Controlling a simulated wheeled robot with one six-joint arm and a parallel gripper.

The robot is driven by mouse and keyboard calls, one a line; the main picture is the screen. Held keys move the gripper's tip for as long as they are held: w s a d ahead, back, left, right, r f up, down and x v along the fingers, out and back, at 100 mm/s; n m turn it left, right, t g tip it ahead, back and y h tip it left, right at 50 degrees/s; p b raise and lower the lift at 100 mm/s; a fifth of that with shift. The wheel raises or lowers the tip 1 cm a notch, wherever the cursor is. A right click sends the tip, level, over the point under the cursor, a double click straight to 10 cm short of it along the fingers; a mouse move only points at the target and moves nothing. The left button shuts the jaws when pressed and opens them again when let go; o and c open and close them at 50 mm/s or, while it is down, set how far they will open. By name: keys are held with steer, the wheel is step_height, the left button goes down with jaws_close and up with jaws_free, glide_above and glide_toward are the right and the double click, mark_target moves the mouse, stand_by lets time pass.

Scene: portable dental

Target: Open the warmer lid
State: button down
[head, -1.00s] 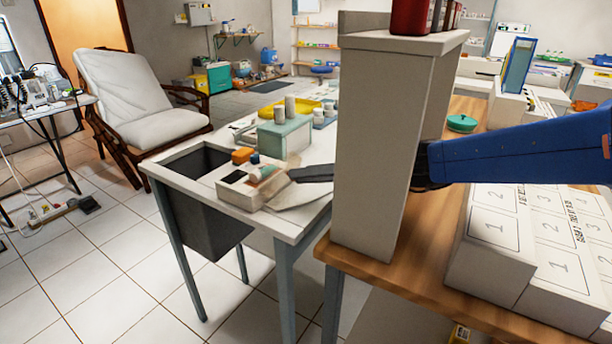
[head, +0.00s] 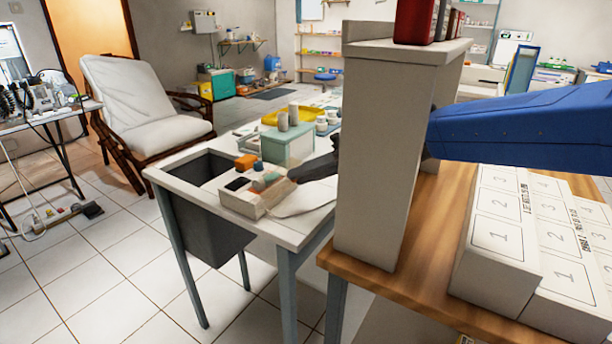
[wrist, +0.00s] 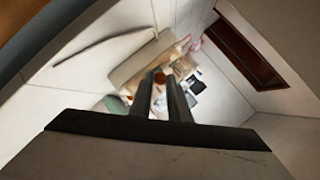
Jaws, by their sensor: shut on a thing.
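A low cream box (head: 243,203), which I take to be the warmer, sits on the white table beside the bin opening. A dark patch and small coloured parts show on its top. My gripper (head: 296,174) reaches from behind the tall white shelf unit to the box's right end. In the wrist view my gripper (wrist: 161,80) has its two dark fingers close together over small orange and pale things. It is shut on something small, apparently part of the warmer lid. The exact contact is too small and blurred to make out, and I cannot tell how far the lid is raised.
The tall white shelf unit (head: 374,160) stands close by my arm and hides part of it. A pale green box (head: 287,145) and a yellow tray (head: 285,116) stand behind the cream box. White numbered boxes (head: 497,225) fill the wooden table's right side.

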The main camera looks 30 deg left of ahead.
steer(key=c, duration=1.7)
jaws_free()
steer(key=shift+o, duration=0.2)
steer(key=v, duration=1.7)
steer(key=shift+d, duration=0.25)
